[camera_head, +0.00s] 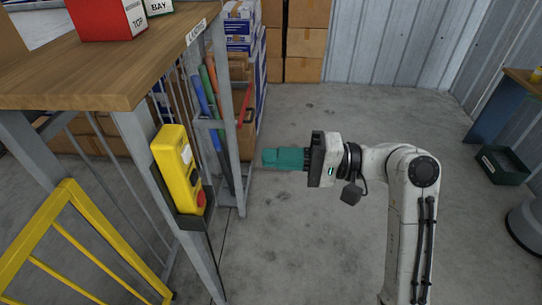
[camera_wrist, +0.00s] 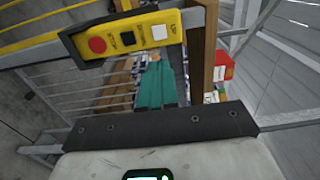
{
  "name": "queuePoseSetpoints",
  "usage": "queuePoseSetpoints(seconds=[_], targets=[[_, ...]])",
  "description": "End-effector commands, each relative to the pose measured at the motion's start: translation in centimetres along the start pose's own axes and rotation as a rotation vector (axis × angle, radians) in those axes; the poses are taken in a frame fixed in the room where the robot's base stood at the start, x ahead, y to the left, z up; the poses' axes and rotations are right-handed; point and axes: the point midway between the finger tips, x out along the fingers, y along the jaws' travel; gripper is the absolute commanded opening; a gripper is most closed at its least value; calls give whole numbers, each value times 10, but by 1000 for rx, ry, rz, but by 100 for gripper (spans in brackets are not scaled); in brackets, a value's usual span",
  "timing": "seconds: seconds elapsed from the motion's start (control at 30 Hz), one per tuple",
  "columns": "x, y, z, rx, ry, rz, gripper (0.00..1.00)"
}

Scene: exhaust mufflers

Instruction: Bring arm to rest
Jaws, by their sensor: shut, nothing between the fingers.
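My gripper (camera_head: 268,158) has teal fingers and points left, at the end of my white arm, in the head view. It is shut and nothing is between the fingers. In the wrist view the teal fingers (camera_wrist: 155,85) lie together in the middle. A yellow control box (camera_head: 178,170) with a red button hangs on the metal leg of the wooden bench, left of my gripper and apart from it in the head view. The control box also shows across the top of the wrist view (camera_wrist: 128,35), with red, black and white buttons.
The wooden bench (camera_head: 95,75) carries a red box (camera_head: 105,18) at upper left. A yellow rail (camera_head: 75,235) stands at lower left. Cardboard boxes (camera_head: 305,42) are stacked at the back. A dark bin (camera_head: 502,166) lies at right. The floor (camera_head: 300,240) around my arm is clear.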

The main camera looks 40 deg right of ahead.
Motion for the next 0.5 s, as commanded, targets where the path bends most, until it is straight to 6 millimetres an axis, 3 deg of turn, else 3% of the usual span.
queuePoseSetpoints(seconds=[0.4,0.5], targets=[[0,0,0,0,1,0,0],[2,8,1,-5,5,22,0]])
